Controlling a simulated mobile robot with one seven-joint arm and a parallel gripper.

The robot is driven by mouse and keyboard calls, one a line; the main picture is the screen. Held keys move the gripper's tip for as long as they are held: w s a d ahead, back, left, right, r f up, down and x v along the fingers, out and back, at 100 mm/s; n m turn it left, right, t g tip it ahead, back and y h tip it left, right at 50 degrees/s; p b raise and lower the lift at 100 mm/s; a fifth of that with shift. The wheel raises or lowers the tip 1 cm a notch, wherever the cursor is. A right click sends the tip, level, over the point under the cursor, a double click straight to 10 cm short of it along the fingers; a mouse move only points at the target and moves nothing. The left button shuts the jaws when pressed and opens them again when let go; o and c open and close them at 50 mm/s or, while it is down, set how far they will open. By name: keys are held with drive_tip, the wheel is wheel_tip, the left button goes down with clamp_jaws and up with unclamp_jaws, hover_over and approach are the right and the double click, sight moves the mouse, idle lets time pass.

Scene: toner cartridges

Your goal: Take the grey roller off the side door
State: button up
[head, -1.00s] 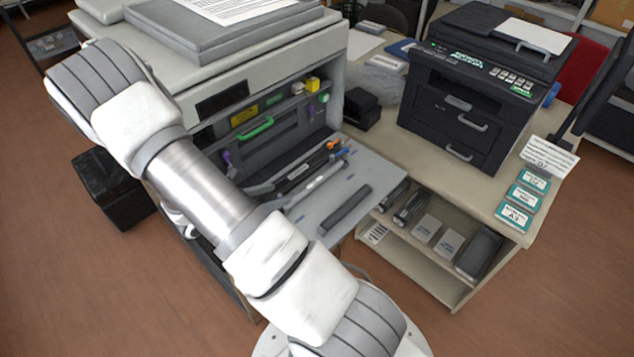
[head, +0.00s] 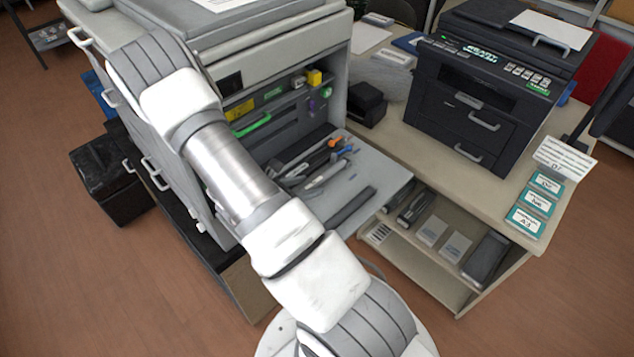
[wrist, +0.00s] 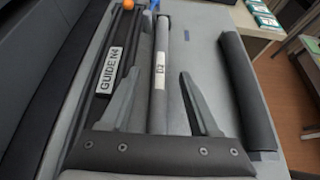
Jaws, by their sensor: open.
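The grey roller (wrist: 160,65) lies lengthwise on the open side door (wrist: 205,50) of the large copier. It has a blue end and a white tag that seems to read "DZ". In the head view the roller (head: 326,176) shows beside my arm. My gripper (wrist: 158,74) is open, with one finger on each side of the roller in the wrist view. I cannot tell how far the fingertips are above the door. A black guide with an orange end, tagged "GUIDE N4" (wrist: 107,70), lies just left of the roller. My arm hides part of the door in the head view.
A dark grey bar (wrist: 247,95) runs along the door's outer edge, right of the roller. A black printer (head: 480,90) stands on the desk at right. Cartridges and boxes sit on the shelf (head: 425,265) below. Bare door lies between roller and bar.

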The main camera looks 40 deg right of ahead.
drive_tip(key=shift+d+f, duration=0.25)
drive_tip(key=shift+d, duration=0.15)
clamp_jaws()
drive_tip(key=shift+r, duration=0.1)
